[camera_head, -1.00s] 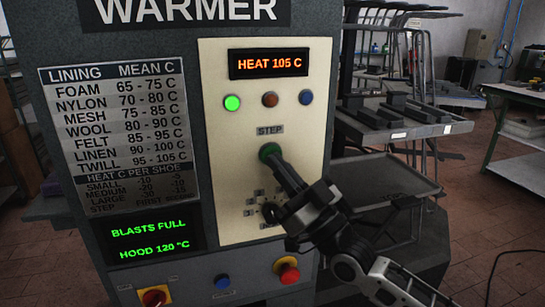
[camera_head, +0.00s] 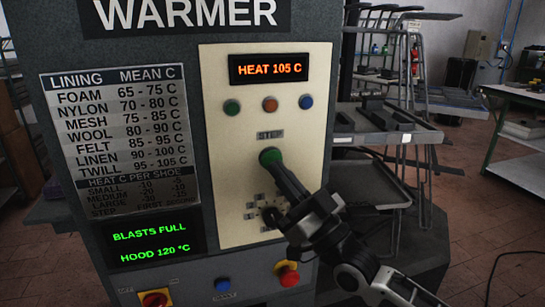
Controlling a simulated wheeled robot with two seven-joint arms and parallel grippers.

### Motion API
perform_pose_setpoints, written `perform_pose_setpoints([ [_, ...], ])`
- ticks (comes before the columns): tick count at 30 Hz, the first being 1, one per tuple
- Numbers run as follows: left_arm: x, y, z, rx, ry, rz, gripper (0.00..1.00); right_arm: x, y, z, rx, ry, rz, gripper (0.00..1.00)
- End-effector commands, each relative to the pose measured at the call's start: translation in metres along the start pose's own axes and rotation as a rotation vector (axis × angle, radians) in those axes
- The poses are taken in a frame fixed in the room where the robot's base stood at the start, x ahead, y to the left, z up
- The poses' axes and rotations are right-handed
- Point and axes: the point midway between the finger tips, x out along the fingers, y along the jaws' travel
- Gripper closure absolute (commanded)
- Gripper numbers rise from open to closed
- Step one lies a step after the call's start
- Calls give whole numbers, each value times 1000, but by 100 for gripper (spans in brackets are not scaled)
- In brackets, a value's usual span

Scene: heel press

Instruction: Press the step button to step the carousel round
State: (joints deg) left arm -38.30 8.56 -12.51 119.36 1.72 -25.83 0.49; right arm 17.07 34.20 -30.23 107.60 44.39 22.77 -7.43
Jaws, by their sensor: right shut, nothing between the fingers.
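The green step button (camera_head: 270,155) sits under the STEP label on the cream panel (camera_head: 230,190) of the warmer. My right gripper (camera_head: 276,166) is shut, with its fingertips at the button's lower edge; they look in contact with it. The gripper hides part of the dial (camera_head: 254,212) below. The carousel (camera_head: 385,128), with its grey trays, stands behind the warmer to the right. My left gripper is not in view.
The display (camera_head: 268,68) reads HEAT 105 C. Below it are a dark green lamp (camera_head: 232,107), an orange lamp (camera_head: 270,104) and a blue one (camera_head: 306,102). The lower screen (camera_head: 150,243) reads BLASTS FULL, HOOD 120 °C. A red knob (camera_head: 289,275) sits under my gripper.

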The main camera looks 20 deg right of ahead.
Motion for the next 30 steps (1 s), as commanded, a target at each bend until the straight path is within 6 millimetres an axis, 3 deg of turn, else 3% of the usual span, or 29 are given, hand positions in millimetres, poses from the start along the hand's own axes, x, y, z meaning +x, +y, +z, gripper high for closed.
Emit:
perform_pose_setpoints([
  [12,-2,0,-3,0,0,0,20,-3,-2,-3,0,0,0,100],
  [30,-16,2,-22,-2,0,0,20,-36,-26,-27,-1,2,0,100],
])
